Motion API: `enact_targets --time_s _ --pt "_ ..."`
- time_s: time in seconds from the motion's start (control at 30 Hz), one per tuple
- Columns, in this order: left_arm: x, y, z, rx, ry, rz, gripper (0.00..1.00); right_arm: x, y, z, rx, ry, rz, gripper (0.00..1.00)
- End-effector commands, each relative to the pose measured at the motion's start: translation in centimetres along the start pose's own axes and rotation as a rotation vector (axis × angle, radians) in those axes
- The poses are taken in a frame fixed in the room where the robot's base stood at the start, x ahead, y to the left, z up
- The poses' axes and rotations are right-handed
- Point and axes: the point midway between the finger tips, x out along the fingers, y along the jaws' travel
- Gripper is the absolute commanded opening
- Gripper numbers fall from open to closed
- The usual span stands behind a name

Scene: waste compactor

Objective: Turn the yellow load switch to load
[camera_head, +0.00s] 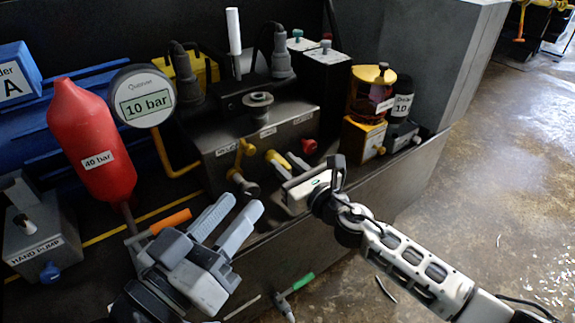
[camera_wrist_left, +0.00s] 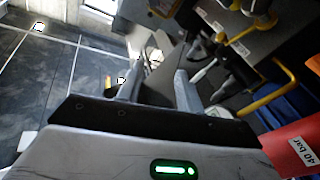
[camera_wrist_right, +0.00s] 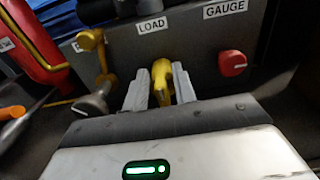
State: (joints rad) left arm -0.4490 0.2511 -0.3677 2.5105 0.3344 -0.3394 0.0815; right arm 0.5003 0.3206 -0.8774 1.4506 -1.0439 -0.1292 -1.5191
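The yellow load switch (camera_head: 275,158) is on the front of the dark control box (camera_head: 222,165). In the right wrist view the switch (camera_wrist_right: 161,78) sits below and slightly right of the LOAD label (camera_wrist_right: 151,25). My right gripper (camera_head: 285,166) is at the switch.
A yellow lever (camera_wrist_right: 92,42) is left of the load switch and a red knob (camera_wrist_right: 232,63) is under the GAUGE label. A red 40 bar cylinder (camera_head: 92,145), a round 10 bar gauge (camera_head: 143,97) and a hand pump (camera_head: 40,235) stand left. Wet floor (camera_head: 500,180) is clear at right.

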Motion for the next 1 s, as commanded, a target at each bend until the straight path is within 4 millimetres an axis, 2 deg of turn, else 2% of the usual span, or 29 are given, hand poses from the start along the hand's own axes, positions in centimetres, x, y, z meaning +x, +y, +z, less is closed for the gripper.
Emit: enact_targets --time_s 0.57,1.0 --pt "-0.03 -0.01 0.12 -0.019 -0.008 -0.007 0.36 -0.06 -0.20 -0.15 0.113 0.003 -0.001 0.03" --pt "-0.38 0.04 0.91 -0.064 -0.055 -0.016 0.36 -0.07 -0.66 -0.33 0.415 0.004 0.000 0.03"
